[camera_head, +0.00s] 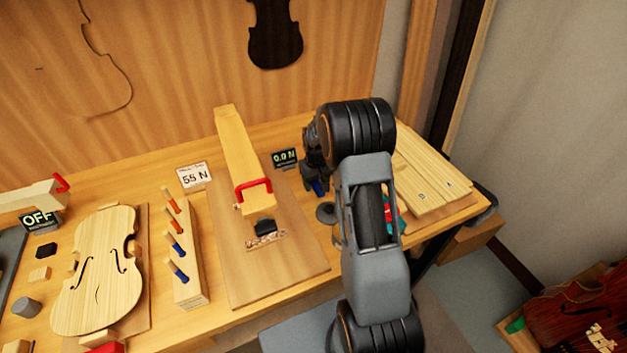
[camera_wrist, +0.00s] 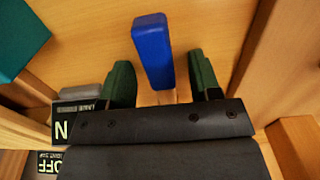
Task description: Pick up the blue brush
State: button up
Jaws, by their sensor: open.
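The blue brush (camera_wrist: 152,50) shows in the wrist view as a rounded blue block with a paler part below it, partly hidden by my gripper body. My gripper (camera_wrist: 163,72) is open, with one green finger on each side of the brush and a gap visible at least on the right. Most of the brush is hidden there by my arm.
A dark round piece (camera_head: 327,213) and red and teal items (camera_head: 391,220) are close to my arm. Pale boards (camera_head: 432,175) lie to the right. The force display (camera_head: 285,157) and a clamp rig (camera_head: 240,160) stand left. A rack of handled tools (camera_head: 187,255) is farther left.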

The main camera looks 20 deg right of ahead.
aim_at(316, 182)
jog(key=c, duration=1)
jog(key=shift+r, duration=0.1)
jog(key=shift+r, duration=0.45)
notch_tip(316, 182, up, 2)
jog(key=shift+r, duration=0.15)
jog(key=s+r, duration=0.2)
jog(key=s+a+r+b, duration=0.1)
jog(key=s+r, duration=0.1)
jog(key=r, duration=0.1)
jog(key=s+a+r, duration=0.1)
jog(key=s, duration=0.2)
jog(key=s+r+b, duration=0.1)
jog(key=s+r, duration=0.1)
jog(key=s, duration=0.1)
jog(key=s+a+r, duration=0.1)
jog(key=s, duration=0.2)
jog(key=shift+s+a+r, duration=0.3)
jog(key=shift+a+r, duration=0.05)
